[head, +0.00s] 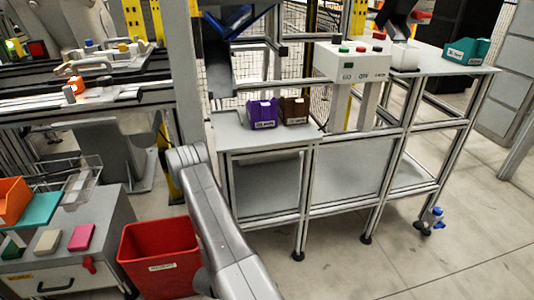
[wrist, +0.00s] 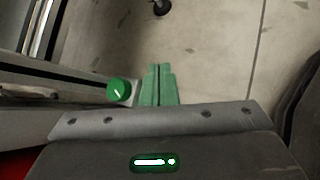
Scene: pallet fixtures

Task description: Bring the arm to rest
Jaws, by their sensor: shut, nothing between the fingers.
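My gripper (wrist: 158,82) shows in the wrist view as two green fingers lying side by side, shut, with nothing between them. Bare grey floor (wrist: 205,45) lies beyond the fingertips. In the head view my grey arm (head: 215,215) rises from the bottom edge, beside the red bin, and bends at its top left. My gripper cannot be made out in the head view.
A red bin (head: 160,262) stands left of my arm, by a grey drawer cabinet (head: 60,280). A framed bench (head: 228,128) behind holds a purple bin (head: 262,113) and a brown bin (head: 293,110). A button box (head: 352,62) stands right.

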